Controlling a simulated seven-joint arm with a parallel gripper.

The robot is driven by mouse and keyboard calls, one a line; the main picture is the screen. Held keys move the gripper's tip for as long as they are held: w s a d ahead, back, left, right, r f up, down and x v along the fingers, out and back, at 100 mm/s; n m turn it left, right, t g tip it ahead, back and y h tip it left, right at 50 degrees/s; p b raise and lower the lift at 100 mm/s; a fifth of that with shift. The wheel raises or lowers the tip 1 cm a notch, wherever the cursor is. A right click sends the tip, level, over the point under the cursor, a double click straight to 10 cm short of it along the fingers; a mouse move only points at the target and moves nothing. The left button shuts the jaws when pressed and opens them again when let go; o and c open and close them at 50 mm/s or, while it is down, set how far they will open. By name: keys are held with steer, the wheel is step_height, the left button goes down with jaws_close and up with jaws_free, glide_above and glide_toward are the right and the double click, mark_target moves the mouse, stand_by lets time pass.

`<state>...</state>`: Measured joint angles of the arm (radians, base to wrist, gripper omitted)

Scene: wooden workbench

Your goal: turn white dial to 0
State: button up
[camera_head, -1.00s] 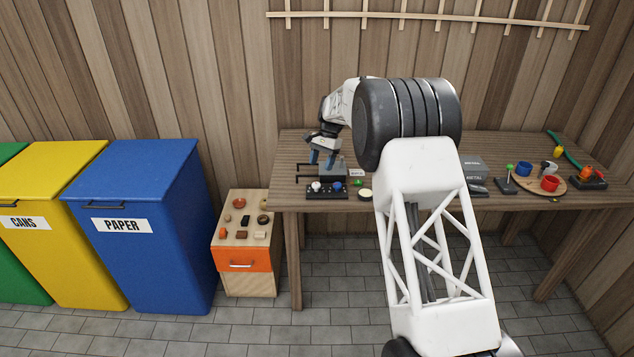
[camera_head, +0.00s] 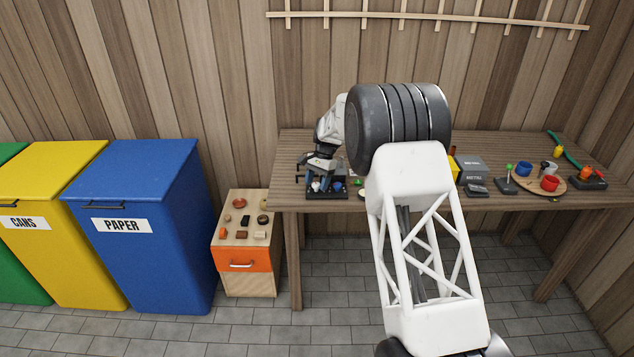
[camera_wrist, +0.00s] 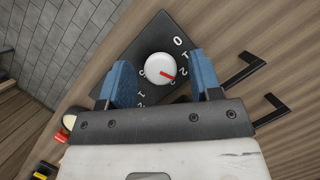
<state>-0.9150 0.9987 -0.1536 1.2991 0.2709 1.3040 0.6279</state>
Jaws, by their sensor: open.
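The white dial (camera_wrist: 159,68) sits on a dark panel (camera_wrist: 146,38) with white numerals printed around it. In the wrist view its red pointer mark points to the lower right, and the 0 is at the upper right of the dial. My gripper (camera_wrist: 163,80) is open, with one blue finger on each side of the dial and gaps between. In the head view my gripper (camera_head: 320,180) is low over the panel at the left front of the bench, hiding part of the dial.
A grey metal box (camera_head: 470,168), a joystick (camera_head: 509,178) and cups on a round board stand farther right.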

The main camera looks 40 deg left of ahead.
steer(key=c, duration=0.9)
steer(key=shift+n, duration=0.3)
steer(key=n+h, duration=0.1)
steer(key=n, duration=0.2)
steer(key=shift+a+r+t, duration=0.1)
steer(key=shift+t, duration=0.3)
steer(key=n, duration=0.2)
steer(key=n+t+h, duration=0.1)
steer(key=n, duration=0.1)
steer(key=shift+a+n+h, duration=0.1)
steer(key=shift+n+h, duration=0.2)
steer(key=shift+n, duration=0.1)
steer(key=n, duration=0.2)
steer(key=n+t, duration=0.1)
steer(key=n, duration=0.1)
steer(key=shift+s+t+h, duration=0.15)
steer(key=shift+t+h, duration=0.15)
steer(key=shift+h, duration=0.1)
steer(key=shift+n+t, duration=0.6)
steer(key=shift+n, duration=1.2)
